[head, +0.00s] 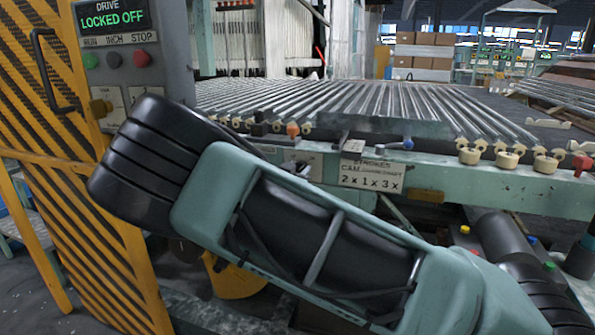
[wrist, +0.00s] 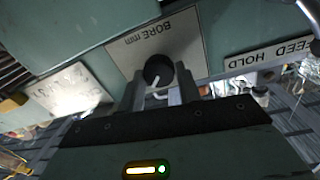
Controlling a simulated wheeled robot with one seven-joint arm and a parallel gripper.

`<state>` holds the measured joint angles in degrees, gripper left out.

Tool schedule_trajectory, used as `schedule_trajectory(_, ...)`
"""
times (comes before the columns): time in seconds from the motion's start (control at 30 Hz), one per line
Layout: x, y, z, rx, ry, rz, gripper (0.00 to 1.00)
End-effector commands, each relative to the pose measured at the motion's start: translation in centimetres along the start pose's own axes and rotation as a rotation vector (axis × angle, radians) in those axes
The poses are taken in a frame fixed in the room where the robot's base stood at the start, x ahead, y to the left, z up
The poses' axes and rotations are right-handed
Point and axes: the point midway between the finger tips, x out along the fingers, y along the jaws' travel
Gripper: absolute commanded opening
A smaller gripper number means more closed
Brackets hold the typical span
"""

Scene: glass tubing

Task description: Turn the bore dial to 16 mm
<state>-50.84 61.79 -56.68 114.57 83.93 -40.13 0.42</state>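The bore dial (wrist: 158,69) is a round black knob with a white mark, on a pale plate (wrist: 180,38) lettered "BORE mm". In the wrist view the plate appears upside down. My gripper (wrist: 159,84) points at the dial, with one finger to each side of the knob. The fingers look apart, with a narrow gap between them and the knob; contact is not visible. No scale numbers can be read, so the dial's setting cannot be told. In the head view my arm hides the dial and gripper.
A "FEED HOLD" label (wrist: 268,54) and a metal lever (wrist: 308,12) are right of the dial plate. In the head view, a yellow guard (head: 75,190) and a panel reading "DRIVE LOCKED OFF" (head: 114,19) stand left. Glass tubes (head: 370,100) lie on the bed behind my arm.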

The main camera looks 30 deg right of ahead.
Motion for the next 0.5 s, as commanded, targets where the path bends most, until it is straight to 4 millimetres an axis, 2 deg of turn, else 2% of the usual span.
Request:
schedule_trajectory(0.27, -0.01, -0.02, -0.12, -0.033, 0.000, 0.000, 0.11)
schedule_trajectory(0.5, 0.02, -0.07, -0.36, -0.164, 0.009, -0.001, 0.11)
